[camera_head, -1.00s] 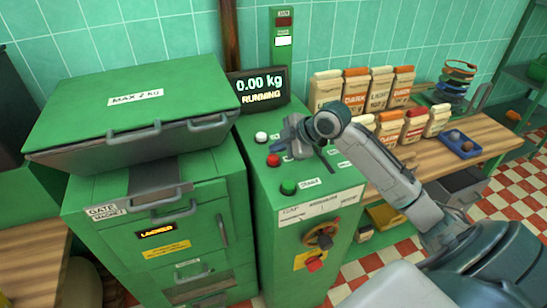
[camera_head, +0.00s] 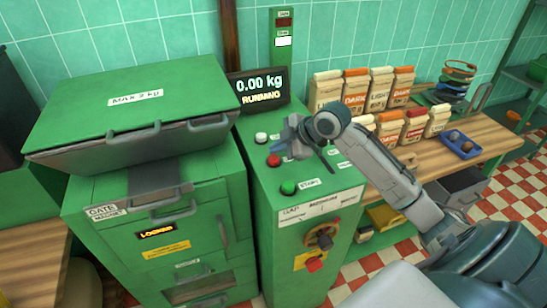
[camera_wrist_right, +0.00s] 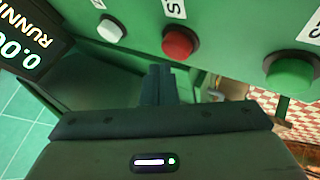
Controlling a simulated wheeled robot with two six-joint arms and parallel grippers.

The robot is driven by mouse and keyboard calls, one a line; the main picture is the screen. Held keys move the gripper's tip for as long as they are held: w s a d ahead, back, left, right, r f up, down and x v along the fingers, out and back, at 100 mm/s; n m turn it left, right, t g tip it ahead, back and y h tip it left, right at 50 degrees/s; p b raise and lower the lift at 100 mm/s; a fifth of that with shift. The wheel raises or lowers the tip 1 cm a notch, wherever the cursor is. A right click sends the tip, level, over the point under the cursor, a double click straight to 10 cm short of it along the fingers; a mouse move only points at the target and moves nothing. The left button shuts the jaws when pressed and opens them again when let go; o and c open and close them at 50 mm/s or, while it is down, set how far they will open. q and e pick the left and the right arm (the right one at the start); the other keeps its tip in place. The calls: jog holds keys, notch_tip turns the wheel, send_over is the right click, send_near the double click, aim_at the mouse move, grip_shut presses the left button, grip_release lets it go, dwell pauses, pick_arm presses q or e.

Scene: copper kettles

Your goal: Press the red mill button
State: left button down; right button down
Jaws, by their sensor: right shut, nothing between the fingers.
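The red button (camera_head: 273,160) sits on the sloped top of the green control cabinet, between a white button (camera_head: 261,137) and a green button (camera_head: 288,187) labelled START. My right gripper (camera_head: 290,143) is shut and empty, just right of the red button and apart from it. In the right wrist view the red button (camera_wrist_right: 180,42) is near the top centre, beyond the shut fingers (camera_wrist_right: 158,84), with a gap between them. The display (camera_head: 258,88) reads 0.00 kg and RUNNING. My left gripper is not in view.
A green lidded hopper (camera_head: 130,105) stands left of the cabinet. A rotary knob (camera_head: 324,237) and another red button (camera_head: 314,264) are on the cabinet front. Several paper bags (camera_head: 355,90) stand on the wooden bench at right, with a blue tray (camera_head: 461,144).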

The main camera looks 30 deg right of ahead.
aim_at(277, 158)
jog(key=shift+f, duration=0.1)
dwell(0.5)
jog(key=shift+f, duration=0.3)
jog(key=shift+f, duration=0.5)
dwell(0.9)
jog(key=shift+r, duration=0.1)
jog(key=shift+r+p, duration=0.65)
jog(key=shift+r, duration=0.2)
notch_tip(277, 158, up, 5)
jog(key=p, duration=0.4)
